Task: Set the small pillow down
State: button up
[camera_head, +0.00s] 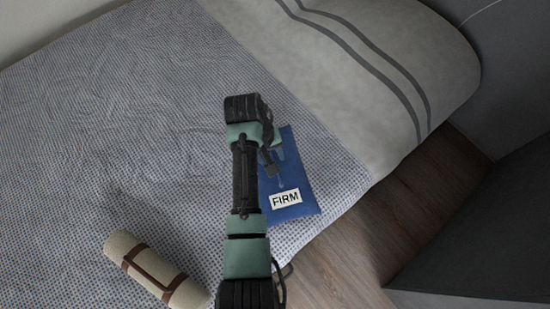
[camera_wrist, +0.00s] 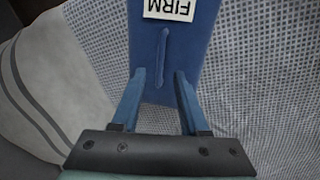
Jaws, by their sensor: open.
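The small pillow is a flat blue cushion (camera_head: 300,180) with a white "FIRM" label, lying on the bed near its right edge. My arm covers its left part in the head view. In the wrist view the blue pillow (camera_wrist: 185,45) runs upward from between the fingers, its label upside down and a stitched seam along it. My gripper (camera_wrist: 160,75) is open, with one finger to each side of the seam. In the head view my gripper (camera_head: 276,158) is over the pillow's upper part. Whether the fingers touch the pillow, I cannot tell.
The bed has a dotted blue-white cover (camera_head: 120,130) and a grey striped blanket or bolster (camera_head: 370,80) at the upper right. A cream roll with brown straps (camera_head: 155,268) lies at the lower left. Wooden floor (camera_head: 350,260) and a dark grey furniture piece (camera_head: 480,240) are at right.

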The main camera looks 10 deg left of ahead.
jog(key=r, duration=0.2)
jog(key=a+r+p, duration=0.1)
jog(key=r, duration=0.1)
jog(key=shift+s+r, duration=0.15)
jog(key=shift+r, duration=0.1)
jog(key=w+r+m+t+y, duration=0.1)
jog(key=w+r+t, duration=0.5)
jog(key=w+r, duration=0.5)
jog(key=w+d+r+m+t, duration=0.15)
jog(key=r+t, duration=0.25)
jog(key=r, duration=0.7)
jog(key=w+d+r+t, duration=0.1)
jog(key=w+r+t, duration=0.15)
jog(key=r, duration=0.85)
jog(key=s+d+r+m+t+y, duration=0.1)
jog(key=s+r+t, duration=0.25)
jog(key=r, duration=0.65)
jog(key=s+d+r+t, duration=0.1)
jog(key=s+r+t, duration=0.3)
jog(key=r, duration=0.7)
jog(key=s+d+r+t, duration=0.1)
jog(key=s+r+t, duration=0.5)
jog(key=s+r, duration=0.6)
jog(key=shift+s+r+m+t, duration=0.25)
jog(key=shift+r+m+t, duration=0.05)
jog(key=shift+r+m, duration=0.2)
jog(key=shift+r, duration=0.1)
